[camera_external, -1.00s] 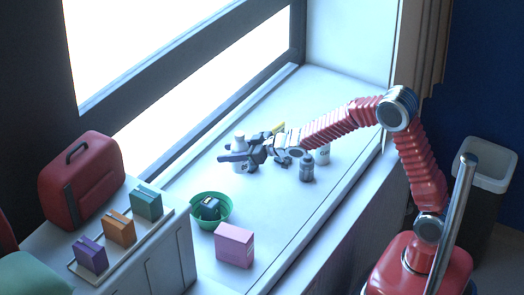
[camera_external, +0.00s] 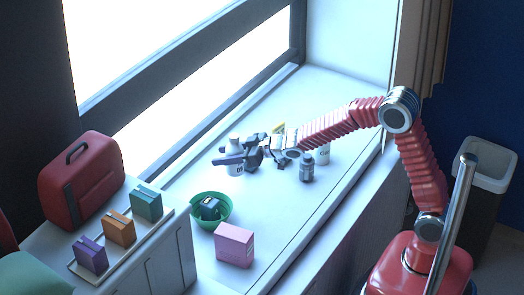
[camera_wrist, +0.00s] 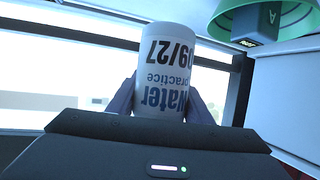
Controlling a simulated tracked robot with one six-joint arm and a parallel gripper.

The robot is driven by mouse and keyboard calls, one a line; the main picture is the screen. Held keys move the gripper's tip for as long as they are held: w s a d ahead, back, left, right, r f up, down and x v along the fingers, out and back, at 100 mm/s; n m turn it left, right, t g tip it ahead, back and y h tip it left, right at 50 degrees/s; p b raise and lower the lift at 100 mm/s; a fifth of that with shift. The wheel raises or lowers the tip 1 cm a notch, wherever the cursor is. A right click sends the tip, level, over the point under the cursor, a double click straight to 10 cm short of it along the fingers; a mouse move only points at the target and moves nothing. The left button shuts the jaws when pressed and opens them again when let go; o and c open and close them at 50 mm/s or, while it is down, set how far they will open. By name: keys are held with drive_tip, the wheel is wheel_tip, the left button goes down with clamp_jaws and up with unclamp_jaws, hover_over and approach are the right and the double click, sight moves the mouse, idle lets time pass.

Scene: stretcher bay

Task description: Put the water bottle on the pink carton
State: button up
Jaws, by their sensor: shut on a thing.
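A green bowl (camera_external: 226,221) holding a dark box (camera_external: 210,207) sits between bottle and carton. A grey bottle (camera_external: 306,168) and a white container (camera_external: 323,154) stand right of my gripper. A tray with several small boxes and a red case (camera_external: 82,180) are at left.

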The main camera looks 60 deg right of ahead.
drive_tip(key=s+a+r+n+g+y, duration=0.1)
drive_tip(key=s+a+r+n+y, duration=0.2)
drive_tip(key=a, duration=0.6)
drive_tip(key=s+a+r+n+g+y, duration=0.1)
drive_tip(key=s+a+r+y, duration=0.1)
drive_tip(key=s+a+r, duration=0.35)
wheel_tip(320, 180, up, 2)
drive_tip(key=n+g+y, duration=0.3)
drive_tip(key=n, duration=0.1)
hover_over(223, 235)
drive_tip(key=shift+h, duration=0.3)
wheel_tip(223, 235, down, 6)
drive_tip(key=shift+f, duration=0.1)
drive_tip(key=shift+f, duration=1.85)
drive_tip(key=shift+f, duration=0.1)
